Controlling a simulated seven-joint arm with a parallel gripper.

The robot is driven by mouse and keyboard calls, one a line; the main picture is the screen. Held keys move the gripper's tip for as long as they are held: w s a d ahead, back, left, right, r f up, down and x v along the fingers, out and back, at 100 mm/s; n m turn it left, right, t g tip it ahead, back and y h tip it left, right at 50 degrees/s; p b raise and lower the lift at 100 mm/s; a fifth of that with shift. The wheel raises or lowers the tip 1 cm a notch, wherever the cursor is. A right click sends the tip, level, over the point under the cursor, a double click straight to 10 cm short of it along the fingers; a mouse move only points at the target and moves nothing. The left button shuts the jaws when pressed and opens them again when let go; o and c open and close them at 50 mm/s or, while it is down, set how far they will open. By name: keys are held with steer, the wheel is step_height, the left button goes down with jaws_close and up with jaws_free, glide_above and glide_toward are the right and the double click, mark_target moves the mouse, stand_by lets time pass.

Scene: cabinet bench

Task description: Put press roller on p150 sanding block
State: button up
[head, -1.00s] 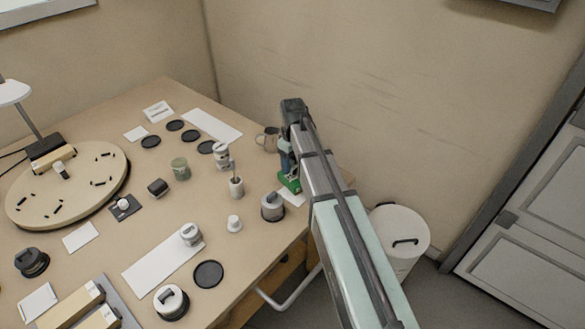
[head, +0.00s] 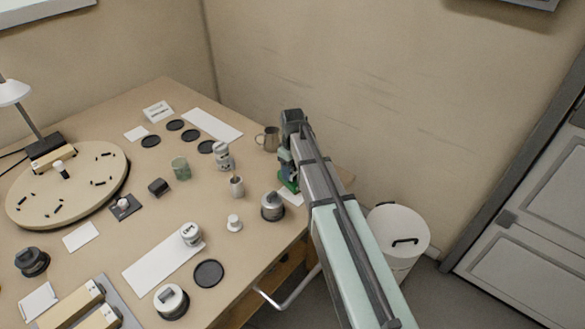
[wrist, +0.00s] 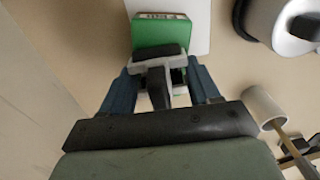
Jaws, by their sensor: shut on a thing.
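The green block with a printed label (wrist: 162,30), which I take for the p150 sanding block, lies on a white sheet at the top of the wrist view. It shows as a small green patch (head: 287,187) in the head view, mostly hidden by my arm. My gripper (wrist: 163,72) has its blue fingers shut on a pale bracket with a dark top, apparently the press roller (wrist: 158,51). The roller is over the near part of the green block and hides it there. I cannot tell whether they touch. The gripper also shows in the head view (head: 288,168).
A grey-lidded jar (head: 272,206) stands close to the left of the block. A white cup with a stick (head: 236,187) and a metal mug (head: 267,139) are nearby. The table's right edge and the wall are close to my arm. A white bin (head: 398,240) stands on the floor.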

steer(key=o, duration=1.5)
steer(key=shift+s+f, duration=0.1)
steer(key=shift+f, duration=0.3)
step_height(320, 180, up, 14)
steer(key=shift+f, duration=0.25)
steer(key=shift+o, duration=0.5)
steer(key=shift+o, duration=0.8)
step_height(320, 180, up, 14)
steer(key=shift+f, duration=0.1)
